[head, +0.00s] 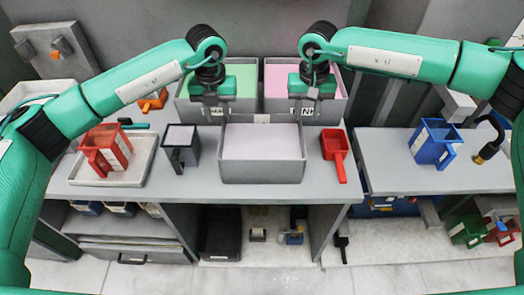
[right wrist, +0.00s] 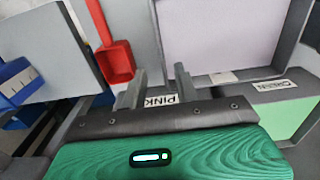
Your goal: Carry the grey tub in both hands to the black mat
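The grey tub (head: 262,173) stands on the middle of the worktop near its front edge, with a flat pale lavender surface inside. It also shows in the right wrist view (right wrist: 170,72), at top right. My left gripper (head: 212,112) is above and behind its far left corner, open and empty. My right gripper (head: 309,107) is above and behind its far right corner. In the right wrist view its two fingers (right wrist: 158,88) are apart with nothing between them, over the PINK label. Neither gripper visibly touches the tub. I cannot make out a black mat.
Behind the tub stand a green-filled bin (head: 240,78) and a pink-filled bin (head: 290,74). A dark grey jug (head: 181,158) is to the left, a red scoop (head: 334,146) to the right. A red jug (head: 106,150) stands on a tray. A blue jug (head: 434,143) stands on the right-hand table.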

